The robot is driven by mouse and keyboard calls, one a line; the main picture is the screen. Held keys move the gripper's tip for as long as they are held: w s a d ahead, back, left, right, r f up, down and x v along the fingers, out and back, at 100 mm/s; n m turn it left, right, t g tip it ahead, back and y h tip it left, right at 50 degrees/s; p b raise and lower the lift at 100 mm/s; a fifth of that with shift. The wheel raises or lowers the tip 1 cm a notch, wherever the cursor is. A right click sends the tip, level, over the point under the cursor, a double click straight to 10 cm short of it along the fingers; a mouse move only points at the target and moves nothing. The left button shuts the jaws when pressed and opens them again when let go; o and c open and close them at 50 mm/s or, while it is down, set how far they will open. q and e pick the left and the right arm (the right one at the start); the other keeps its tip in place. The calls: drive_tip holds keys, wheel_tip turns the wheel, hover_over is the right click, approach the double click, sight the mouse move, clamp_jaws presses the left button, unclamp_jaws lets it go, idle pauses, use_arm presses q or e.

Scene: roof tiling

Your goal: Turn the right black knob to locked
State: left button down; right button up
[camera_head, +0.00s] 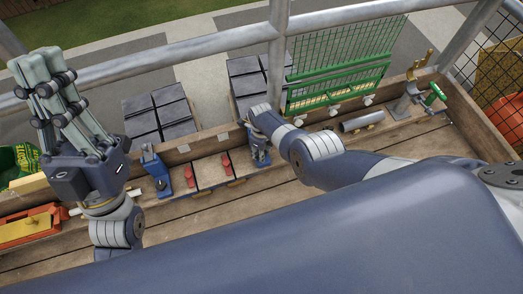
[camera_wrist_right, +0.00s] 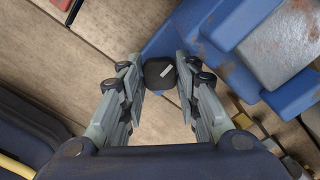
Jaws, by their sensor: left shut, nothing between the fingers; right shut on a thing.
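The right black knob (camera_wrist_right: 160,72) has a short white mark on its top and sits on a blue fixture (camera_wrist_right: 240,30) in the right wrist view. My right gripper (camera_wrist_right: 160,80) is shut on the knob, one finger on each side. In the head view my right wrist hides the knob, and only part of the right blue fixture (camera_head: 260,157) shows below it. My left gripper (camera_head: 42,72) is raised at the left, fingers up, shut and empty, away from the fixtures.
A second blue fixture (camera_head: 155,168) stands to the left on the plank deck (camera_head: 200,218). Between the fixtures are red handles (camera_head: 190,177) on pale panels. Dark tile stacks (camera_head: 160,112) lie behind the board. A green mesh rack (camera_head: 338,75) and metal tube (camera_head: 362,121) are right.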

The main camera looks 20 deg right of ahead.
drive_tip(key=shift+d, duration=0.15)
drive_tip(key=o, duration=0.8)
drive_tip(key=shift+s, duration=0.1)
drive_tip(key=shift+r, duration=0.15)
drive_tip(key=shift+r, duration=3.55)
